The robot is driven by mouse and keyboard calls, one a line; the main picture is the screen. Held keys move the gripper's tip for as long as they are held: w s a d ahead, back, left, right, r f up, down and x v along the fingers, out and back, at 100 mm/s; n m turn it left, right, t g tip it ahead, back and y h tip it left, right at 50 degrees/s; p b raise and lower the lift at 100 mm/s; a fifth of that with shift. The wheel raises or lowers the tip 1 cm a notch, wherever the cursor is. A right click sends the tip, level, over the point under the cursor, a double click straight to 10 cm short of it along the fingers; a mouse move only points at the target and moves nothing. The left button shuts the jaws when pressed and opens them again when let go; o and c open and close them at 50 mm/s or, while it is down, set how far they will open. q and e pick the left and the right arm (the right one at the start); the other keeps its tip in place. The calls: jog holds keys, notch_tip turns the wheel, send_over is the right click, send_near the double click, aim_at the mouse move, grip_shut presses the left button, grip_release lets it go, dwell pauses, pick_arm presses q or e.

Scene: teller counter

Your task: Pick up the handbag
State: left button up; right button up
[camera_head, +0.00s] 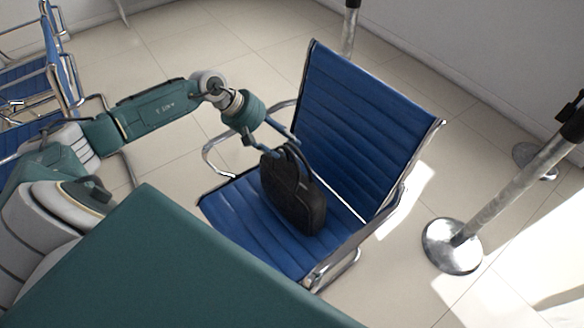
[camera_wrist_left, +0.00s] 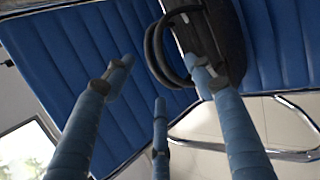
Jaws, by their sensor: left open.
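A black handbag (camera_head: 293,193) stands upright on the seat of a blue chair (camera_head: 262,228), with its looped handles on top. My left gripper (camera_head: 277,148) reaches in from the left and is at the handles, with its fingers spread. In the left wrist view the handbag (camera_wrist_left: 222,38) is at the top, and its dark handle loops (camera_wrist_left: 158,55) hang towards my open left gripper (camera_wrist_left: 160,85). One finger overlaps the bag and handle; I cannot tell whether it touches them. My right gripper is not in view.
The chair's metal armrest (camera_head: 215,148) and blue backrest (camera_head: 365,120) stand close around the bag. A barrier post with a round base (camera_head: 452,246) is at the right. Another blue chair (camera_head: 30,85) is at the far left.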

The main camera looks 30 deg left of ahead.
aim_at(293, 146)
pick_arm(q)
jog(key=x, duration=0.1)
jog(key=p+x, duration=0.1)
jog(key=x, duration=0.2)
jog(key=shift+w+d+r+p, duration=0.1)
jog(key=shift+w+d+p, duration=0.15)
jog(key=shift+d+p, duration=0.2)
jog(key=shift+w, duration=0.1)
jog(key=shift+f, duration=0.25)
jog(key=shift+c, duration=1)
grip_shut()
jog(key=shift+w+r, duration=0.1)
jog(key=shift+r, duration=0.05)
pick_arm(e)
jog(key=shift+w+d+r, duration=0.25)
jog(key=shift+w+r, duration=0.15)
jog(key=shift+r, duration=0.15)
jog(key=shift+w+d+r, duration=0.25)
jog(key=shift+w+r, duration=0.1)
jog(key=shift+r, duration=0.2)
